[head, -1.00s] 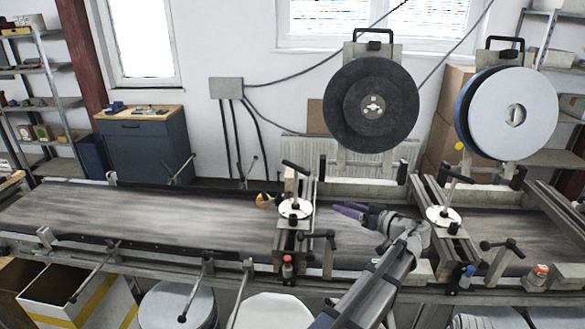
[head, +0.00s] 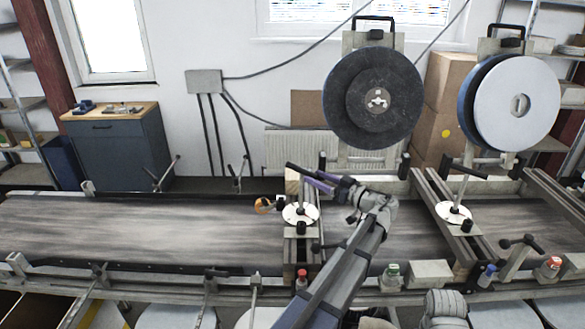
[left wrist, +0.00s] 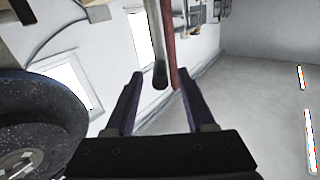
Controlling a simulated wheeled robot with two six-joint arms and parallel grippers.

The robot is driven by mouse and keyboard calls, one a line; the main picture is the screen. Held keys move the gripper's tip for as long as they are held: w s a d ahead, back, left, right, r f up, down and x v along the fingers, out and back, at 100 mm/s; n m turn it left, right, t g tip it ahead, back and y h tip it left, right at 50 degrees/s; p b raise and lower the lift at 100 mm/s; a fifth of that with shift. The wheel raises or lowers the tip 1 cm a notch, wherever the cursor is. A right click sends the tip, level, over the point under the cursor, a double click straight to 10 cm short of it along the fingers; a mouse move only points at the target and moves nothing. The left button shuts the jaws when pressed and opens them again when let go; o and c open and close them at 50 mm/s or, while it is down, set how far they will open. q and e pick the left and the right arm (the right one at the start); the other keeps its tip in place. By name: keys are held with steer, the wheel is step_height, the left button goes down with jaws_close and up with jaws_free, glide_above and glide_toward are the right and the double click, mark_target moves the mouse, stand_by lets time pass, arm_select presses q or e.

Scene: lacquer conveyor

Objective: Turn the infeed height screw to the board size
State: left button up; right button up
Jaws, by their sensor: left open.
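The left-hand height screw has a round white dial (head: 300,214) and a dark crank bar (head: 300,170) on top; it stands on the left cross frame over the belt. My left gripper (head: 318,182), with purple-dark fingers, is open at the crank bar's right end. A second screw with a white dial (head: 453,213) stands on the right cross frame. My right gripper is not in view.
A dark abrasive disc (head: 372,98) and a pale disc (head: 515,104) stand behind the conveyor. An orange round part (head: 264,206) sits left of the dial. The left belt (head: 130,225) is clear.

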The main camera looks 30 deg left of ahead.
mark_target(287, 165)
arm_select(q)
steer(key=shift+w+a, duration=0.2)
steer(key=shift+a, duration=1.1)
steer(key=shift+w+a, duration=0.2)
steer(key=shift+a, duration=1.05)
steer(key=shift+w+a, duration=0.2)
steer(key=shift+a, duration=1.1)
jaws_close()
